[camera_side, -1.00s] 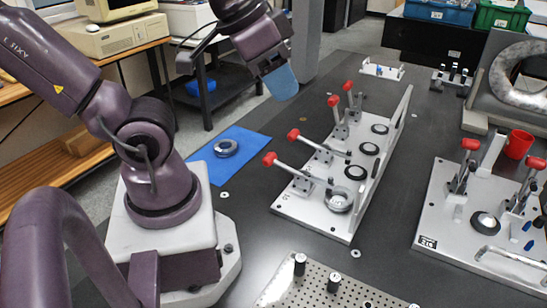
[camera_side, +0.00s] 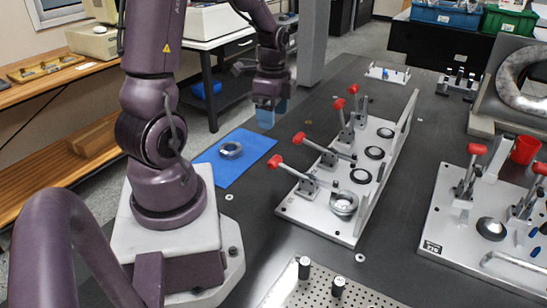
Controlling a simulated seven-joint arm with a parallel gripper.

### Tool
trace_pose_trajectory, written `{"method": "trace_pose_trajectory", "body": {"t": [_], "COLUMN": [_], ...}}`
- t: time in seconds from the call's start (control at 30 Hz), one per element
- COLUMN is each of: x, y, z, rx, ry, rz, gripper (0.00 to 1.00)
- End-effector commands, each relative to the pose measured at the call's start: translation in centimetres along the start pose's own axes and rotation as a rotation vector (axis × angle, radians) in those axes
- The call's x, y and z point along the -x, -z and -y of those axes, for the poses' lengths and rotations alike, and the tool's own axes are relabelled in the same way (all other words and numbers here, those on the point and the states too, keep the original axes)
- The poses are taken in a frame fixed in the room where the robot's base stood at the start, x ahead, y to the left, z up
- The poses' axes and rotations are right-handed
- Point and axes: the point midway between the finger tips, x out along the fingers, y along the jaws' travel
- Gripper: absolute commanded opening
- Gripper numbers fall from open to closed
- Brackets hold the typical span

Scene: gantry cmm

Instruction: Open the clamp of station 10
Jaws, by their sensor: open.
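My gripper (camera_side: 266,115), with bluish fingers, is open and points down, empty, above the back edge of the blue mat. It is left of the long grey fixture plate (camera_side: 322,222) and apart from its clamps. On that plate, the front clamp (camera_side: 274,162) and the second clamp (camera_side: 299,138) have red-tipped handles leaning low to the left. Two clamps farther back (camera_side: 338,103) (camera_side: 352,89) have more upright handles. A ring-shaped metal part (camera_side: 344,203) sits at the plate's front. I cannot read which clamp is station 10.
A metal ring (camera_side: 231,149) lies on the blue mat (camera_side: 243,166). A second fixture plate (camera_side: 443,218) with upright red-handled clamps stands at the right, near a red cup (camera_side: 525,148). A perforated plate (camera_side: 318,289) lies in front. Dark table between mat and long plate is clear.

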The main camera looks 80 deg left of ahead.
Motion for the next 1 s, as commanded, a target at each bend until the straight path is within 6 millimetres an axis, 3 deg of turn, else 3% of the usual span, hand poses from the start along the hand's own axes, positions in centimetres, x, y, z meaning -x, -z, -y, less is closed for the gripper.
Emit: {"method": "trace_pose_trajectory", "body": {"t": [0.27, 0.7, 1.0], "x": [-1.1, -9.6, -12.7], "y": [0.1, 0.1, 0.1], "z": [0.1, 0.1, 0.2], "rx": [-0.130, -0.128, -0.127], "ry": [0.006, 0.003, 0.009], "rz": [-0.001, 0.000, -0.001], "gripper": [0.70, 0.70, 0.70]}}
